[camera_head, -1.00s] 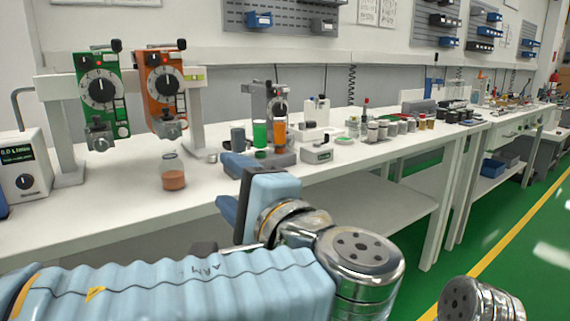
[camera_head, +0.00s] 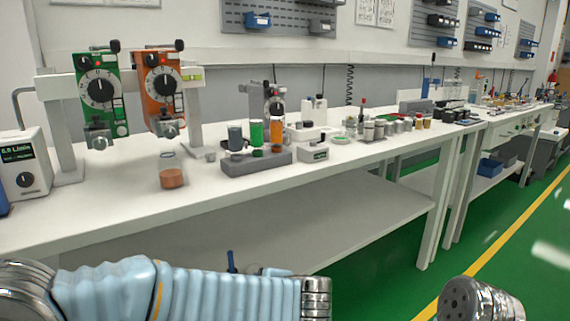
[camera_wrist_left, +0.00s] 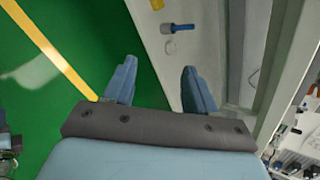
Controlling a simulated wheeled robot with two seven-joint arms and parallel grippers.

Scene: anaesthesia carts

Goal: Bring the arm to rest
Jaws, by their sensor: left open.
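My left arm, in a light blue ribbed sleeve, lies across the bottom of the head view, below the bench's front edge. In the left wrist view my left gripper (camera_wrist_left: 158,82) is open, its two blue fingers apart with nothing between them. It points over the green floor and the edge of a pale surface. In the head view the gripper is mostly hidden behind the arm; a small blue piece shows above the sleeve, and I cannot tell what it is. My right gripper is out of view; only a metal joint of my right arm shows at lower right.
The white bench (camera_head: 330,172) holds green (camera_head: 101,90) and orange (camera_head: 160,88) vaporizers on a frame, a jar of orange liquid (camera_head: 171,178), a grey tray (camera_head: 255,163) with containers, and several small bottles. The green floor (camera_head: 500,235) at right is clear.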

